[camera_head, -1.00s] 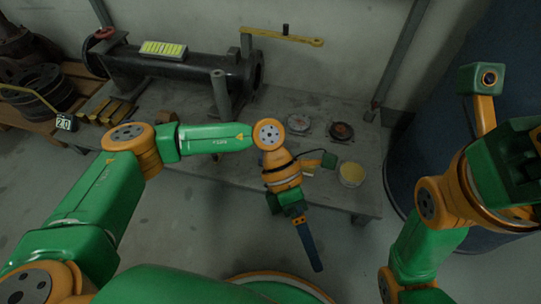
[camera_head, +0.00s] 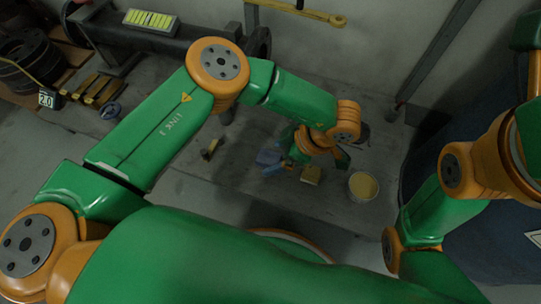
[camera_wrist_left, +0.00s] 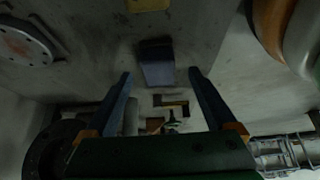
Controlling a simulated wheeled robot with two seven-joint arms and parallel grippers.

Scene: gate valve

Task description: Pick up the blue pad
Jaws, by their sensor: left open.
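The blue pad (camera_wrist_left: 157,65) is a small blue-grey block with a dark end, lying on the grey workbench. In the head view the pad (camera_head: 268,157) shows partly beside my left gripper. My left gripper (camera_wrist_left: 160,76) is open and empty, its two dark blue fingers spread to either side of the pad's near part. The wrist view does not show clearly how far above the bench the fingertips are. My right gripper is out of view.
A yellow block (camera_head: 310,174) lies close to the left gripper, and a tin with yellow contents (camera_head: 363,186) stands to its right. A small yellow-and-black tool (camera_head: 212,148) lies left of the pad. A large dark pipe (camera_head: 170,45) spans the back left.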

